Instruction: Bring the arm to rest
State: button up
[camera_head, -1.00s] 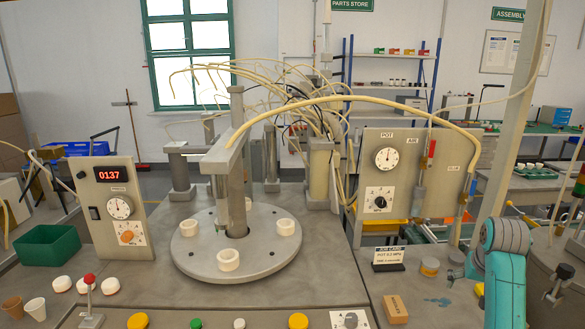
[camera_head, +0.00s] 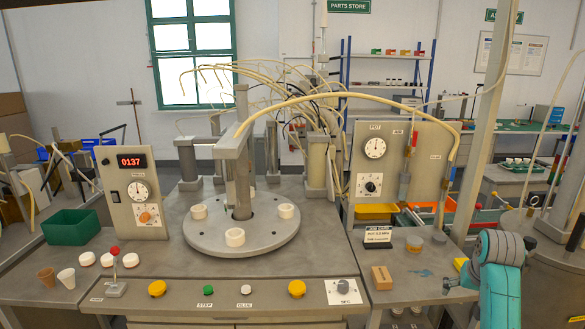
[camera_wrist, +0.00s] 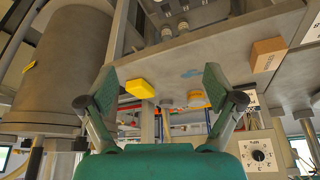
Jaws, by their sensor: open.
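My teal arm (camera_head: 497,280) stands at the right in the head view, beside the right end of the grey workbench (camera_head: 180,262). My gripper (camera_wrist: 160,92) shows in the wrist view with its two fingers spread wide and nothing between them. It is open and empty. The wrist view appears turned over, with the bench surface along the top. A yellow block (camera_wrist: 140,88) and a brown block (camera_wrist: 268,54) lie beyond the fingers, apart from them. In the head view the fingers are hard to make out.
A round grey turntable (camera_head: 265,238) with white cups stands on the bench. A gauge panel (camera_head: 378,190) and job card (camera_head: 378,237) stand left of my arm. A slanted post (camera_head: 485,130) rises behind it. A large grey cylinder (camera_wrist: 65,65) is at left in the wrist view.

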jog(key=s+a+f+n+t, duration=0.1)
jog(key=s+a+f, duration=0.35)
jog(key=f, duration=0.45)
jog(key=s+a+f+t, duration=0.1)
jog(key=s+a+f, duration=0.3)
jog(key=f, duration=0.6)
jog(key=s+a+f+n+t, duration=0.1)
jog(key=s+a+f+t, duration=0.1)
jog(key=s+a+f, duration=0.4)
jog(key=s+a+f+t, duration=0.15)
jog(key=s+a, duration=0.25)
jog(key=s, duration=0.4)
jog(key=s+a+r+n+t, duration=0.1)
jog(key=s+a+r, duration=0.15)
jog(key=s, duration=0.65)
jog(key=s+a+r+t, duration=0.1)
jog(key=s+a, duration=0.2)
jog(key=s, duration=0.6)
jog(key=s+a+r+n+t+y, duration=0.1)
jog(key=s+a+r+t, duration=0.1)
jog(key=s+r, duration=1.1)
jog(key=shift+s+a+r+n+t+y, duration=0.35)
jog(key=shift+r+t+y, duration=0.1)
jog(key=shift+r, duration=0.25)
